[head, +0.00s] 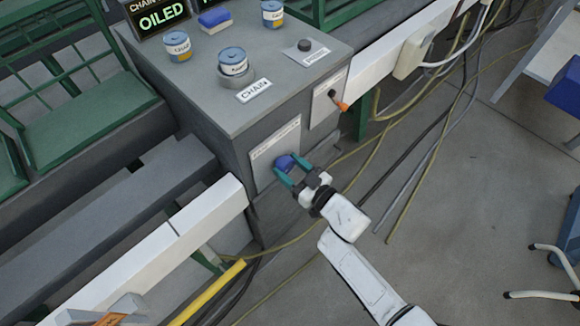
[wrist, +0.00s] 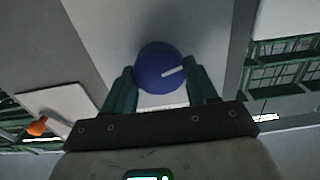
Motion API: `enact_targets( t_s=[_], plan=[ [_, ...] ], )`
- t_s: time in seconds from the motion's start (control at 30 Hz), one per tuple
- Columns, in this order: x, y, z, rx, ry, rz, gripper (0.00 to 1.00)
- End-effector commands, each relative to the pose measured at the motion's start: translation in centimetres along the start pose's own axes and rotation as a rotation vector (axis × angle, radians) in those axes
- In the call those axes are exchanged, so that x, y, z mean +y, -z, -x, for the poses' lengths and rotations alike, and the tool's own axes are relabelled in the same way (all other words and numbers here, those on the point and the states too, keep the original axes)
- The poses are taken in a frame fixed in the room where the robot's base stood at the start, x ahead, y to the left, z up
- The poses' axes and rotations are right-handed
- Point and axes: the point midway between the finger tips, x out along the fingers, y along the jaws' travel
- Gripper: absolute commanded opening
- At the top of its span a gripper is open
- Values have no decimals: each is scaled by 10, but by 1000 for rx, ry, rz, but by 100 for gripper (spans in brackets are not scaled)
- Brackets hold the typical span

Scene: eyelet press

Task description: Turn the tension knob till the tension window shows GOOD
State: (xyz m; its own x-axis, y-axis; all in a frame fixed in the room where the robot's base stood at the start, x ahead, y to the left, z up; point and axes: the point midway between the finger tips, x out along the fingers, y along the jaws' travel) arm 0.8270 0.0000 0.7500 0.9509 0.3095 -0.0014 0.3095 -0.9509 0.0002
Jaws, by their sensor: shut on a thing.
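The tension knob, a round blue knob (head: 285,163), sits on a pale plate (head: 262,150) on the front side of the grey cabinet. In the wrist view the blue knob (wrist: 160,68) carries a white pointer line that points right and slightly up. My gripper (head: 292,168) is shut on the knob, with one green finger on each side. The fingers also show in the wrist view (wrist: 163,88). I cannot make out a tension window or the word GOOD in either view; the writing on the plate is too small to read.
A second plate with an orange-tipped lever (head: 339,104) is to the right of the knob. Cables (head: 390,150) run across the floor. A white rail (head: 170,245) lies left.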

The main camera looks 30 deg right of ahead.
Motion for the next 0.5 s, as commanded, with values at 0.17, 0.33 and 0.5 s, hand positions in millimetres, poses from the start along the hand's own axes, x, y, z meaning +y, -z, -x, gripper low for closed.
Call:
enact_targets(
  t_s=[0.17,0.33,0.5],
  plan=[
    [0,-1,0,1,1,26,27],
    [0,-2,0,2,0,103,27],
    [-1,-2,0,2,-2,227,27]
  ],
)
